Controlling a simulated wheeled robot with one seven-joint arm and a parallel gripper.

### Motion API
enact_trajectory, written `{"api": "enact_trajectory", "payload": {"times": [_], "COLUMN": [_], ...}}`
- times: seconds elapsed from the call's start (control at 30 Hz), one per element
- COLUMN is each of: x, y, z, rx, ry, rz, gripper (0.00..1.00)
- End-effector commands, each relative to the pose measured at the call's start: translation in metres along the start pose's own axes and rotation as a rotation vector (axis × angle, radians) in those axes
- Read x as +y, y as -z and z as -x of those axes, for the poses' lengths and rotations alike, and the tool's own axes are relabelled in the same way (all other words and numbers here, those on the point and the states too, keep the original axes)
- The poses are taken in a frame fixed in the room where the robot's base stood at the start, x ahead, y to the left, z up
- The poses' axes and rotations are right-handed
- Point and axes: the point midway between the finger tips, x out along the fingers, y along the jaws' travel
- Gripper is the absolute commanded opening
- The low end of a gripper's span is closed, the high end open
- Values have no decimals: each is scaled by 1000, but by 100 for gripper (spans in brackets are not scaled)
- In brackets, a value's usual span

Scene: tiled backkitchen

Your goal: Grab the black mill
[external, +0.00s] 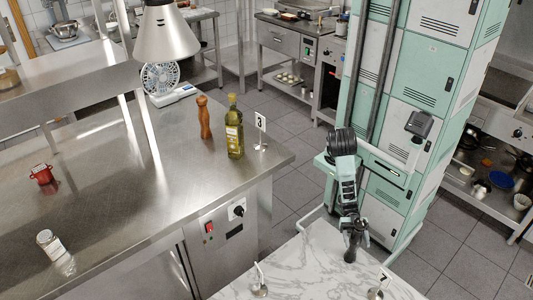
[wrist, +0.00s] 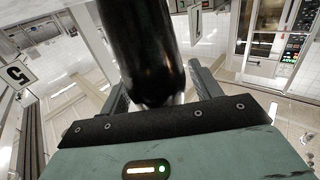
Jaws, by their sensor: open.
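The black mill (external: 351,246) stands on the marble counter near its far edge, in the external view. My gripper (external: 349,212) is at the mill, with the arm reaching toward it from the far side. In the wrist view the mill (wrist: 145,45) is a dark, glossy cylinder between the two fingers of my gripper (wrist: 160,85). The fingers are apart, one on each side of it, and the jaws are open. Part of the mill is hidden behind the gripper's palm edge, and I cannot tell whether a finger touches it.
Number signs on small stands (external: 378,291) (external: 259,289) stand on the marble counter (external: 315,265). On the steel counter (external: 110,215) are a brown wooden mill (external: 204,118), an oil bottle (external: 234,130), a red pot (external: 42,174) and a glass shaker (external: 50,243).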

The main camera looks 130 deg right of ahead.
Motion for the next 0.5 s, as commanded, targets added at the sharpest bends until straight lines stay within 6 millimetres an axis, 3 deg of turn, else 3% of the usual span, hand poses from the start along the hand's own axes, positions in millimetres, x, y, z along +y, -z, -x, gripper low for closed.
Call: {"api": "enact_trajectory", "payload": {"times": [0.23,0.43,0.5], "x": [0,0,0], "y": [0,0,0], "z": [-1,-1,-1], "rx": [0,0,1], "ry": [0,0,0], "rz": [0,0,0], "gripper": [61,7,7]}}
